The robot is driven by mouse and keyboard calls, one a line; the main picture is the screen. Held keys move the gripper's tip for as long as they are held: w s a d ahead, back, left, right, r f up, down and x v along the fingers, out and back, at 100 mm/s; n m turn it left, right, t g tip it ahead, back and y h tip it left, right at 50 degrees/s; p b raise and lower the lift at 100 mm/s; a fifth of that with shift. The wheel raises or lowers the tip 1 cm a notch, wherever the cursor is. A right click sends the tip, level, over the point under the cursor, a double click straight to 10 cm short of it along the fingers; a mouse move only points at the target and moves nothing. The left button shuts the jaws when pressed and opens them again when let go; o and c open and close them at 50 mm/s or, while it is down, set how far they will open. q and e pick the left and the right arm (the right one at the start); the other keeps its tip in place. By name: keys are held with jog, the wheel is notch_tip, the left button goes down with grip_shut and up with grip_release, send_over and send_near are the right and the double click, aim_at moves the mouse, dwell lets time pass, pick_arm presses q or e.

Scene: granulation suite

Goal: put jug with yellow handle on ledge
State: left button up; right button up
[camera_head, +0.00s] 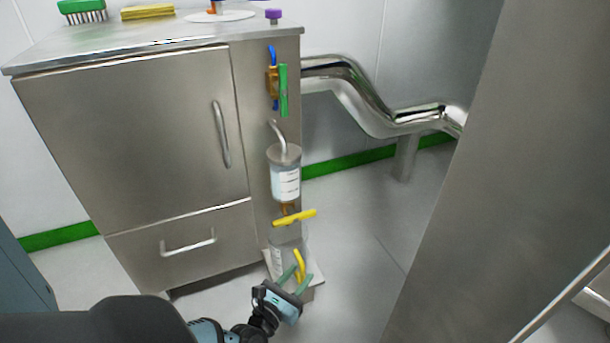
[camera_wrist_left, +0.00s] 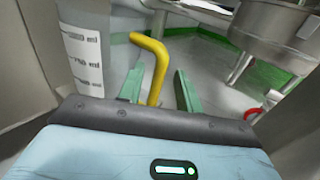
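The clear jug (camera_head: 277,260) with a white label stands upright low at the cabinet's right front, under a yellow-levered tap. Its yellow handle (camera_head: 299,262) faces right. In the left wrist view the jug (camera_wrist_left: 84,60) shows printed volume marks, and its bent yellow handle (camera_wrist_left: 158,62) rises between the green fingers. My left gripper (camera_head: 295,279) is open at the handle, one finger on each side, with gaps visible in the wrist view. A low grey ledge (camera_head: 317,277) shows under the jug, partly hidden by my gripper. My right gripper is out of view.
A steel cabinet (camera_head: 130,130) stands left, with a labelled clear vessel (camera_head: 285,180) and yellow tap lever (camera_head: 294,217) above the jug. A steel pipe (camera_head: 350,85) runs right. A large grey panel (camera_head: 490,170) blocks the right side. Floor (camera_head: 350,235) between is clear.

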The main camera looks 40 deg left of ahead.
pick_arm(q)
jog(key=s+d+p, duration=0.1)
jog(key=s, duration=0.6)
jog(key=shift+s+d+p, duration=0.3)
jog(key=shift+p, duration=0.05)
